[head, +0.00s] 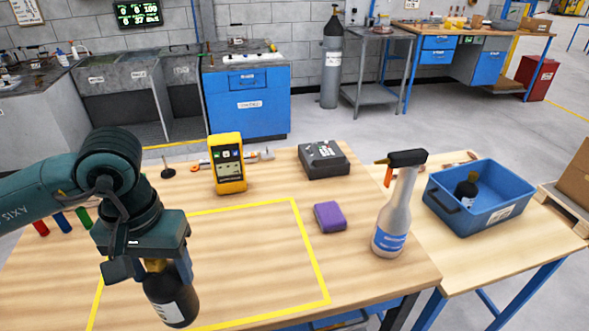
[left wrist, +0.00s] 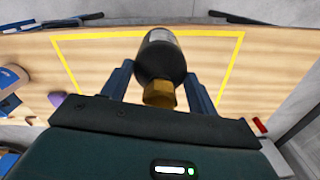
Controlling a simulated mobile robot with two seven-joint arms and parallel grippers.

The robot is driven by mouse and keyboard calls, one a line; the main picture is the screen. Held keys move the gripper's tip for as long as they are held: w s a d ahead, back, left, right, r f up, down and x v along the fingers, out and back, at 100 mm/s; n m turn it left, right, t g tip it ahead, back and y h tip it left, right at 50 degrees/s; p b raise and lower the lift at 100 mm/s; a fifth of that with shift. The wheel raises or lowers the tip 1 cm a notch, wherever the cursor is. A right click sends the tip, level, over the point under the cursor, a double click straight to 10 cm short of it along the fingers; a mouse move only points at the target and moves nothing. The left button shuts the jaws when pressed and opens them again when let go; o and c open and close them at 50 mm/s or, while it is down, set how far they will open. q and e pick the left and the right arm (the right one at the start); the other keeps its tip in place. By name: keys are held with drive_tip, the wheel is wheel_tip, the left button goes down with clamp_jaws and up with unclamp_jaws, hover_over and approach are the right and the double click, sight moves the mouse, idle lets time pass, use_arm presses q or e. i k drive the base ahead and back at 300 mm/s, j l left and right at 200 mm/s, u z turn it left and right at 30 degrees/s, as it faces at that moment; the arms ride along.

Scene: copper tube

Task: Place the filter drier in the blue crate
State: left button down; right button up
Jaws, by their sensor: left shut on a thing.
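My left gripper (head: 163,268) is shut on a filter drier (head: 171,300), a black cylinder with a white label and a brass fitting at its top. The drier hangs roughly upright over the front of the yellow-taped area; I cannot tell if it touches the table. In the left wrist view my left gripper (left wrist: 160,88) has its fingers on both sides of the drier (left wrist: 160,58), the brass end toward the camera. The blue crate (head: 478,223) stands on the side table at the right, with a similar black, brass-topped drier (head: 466,189) inside. My right gripper is out of view.
A spray bottle (head: 395,210) stands between the taped area and the crate. A purple block (head: 329,217), a yellow meter (head: 227,165) and a dark grey case (head: 323,160) are on the wooden table (head: 260,250). The crate has free room inside.

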sight(485, 201)
drive_tip(key=k+l, duration=0.1)
drive_tip(key=l, duration=0.3)
drive_tip(key=l+z, duration=0.1)
drive_tip(key=l, duration=0.7)
drive_tip(key=i+l+z, duration=0.15)
drive_tip(key=l, duration=0.75)
drive_tip(key=i+l+z, duration=0.1)
drive_tip(key=l, duration=0.3)
drive_tip(key=i+l+z, duration=0.1)
drive_tip(key=i+l, duration=0.45)
drive_tip(key=l, duration=0.25)
drive_tip(key=i+l+z, duration=0.15)
drive_tip(key=i+l, duration=0.25)
drive_tip(key=i, duration=0.2)
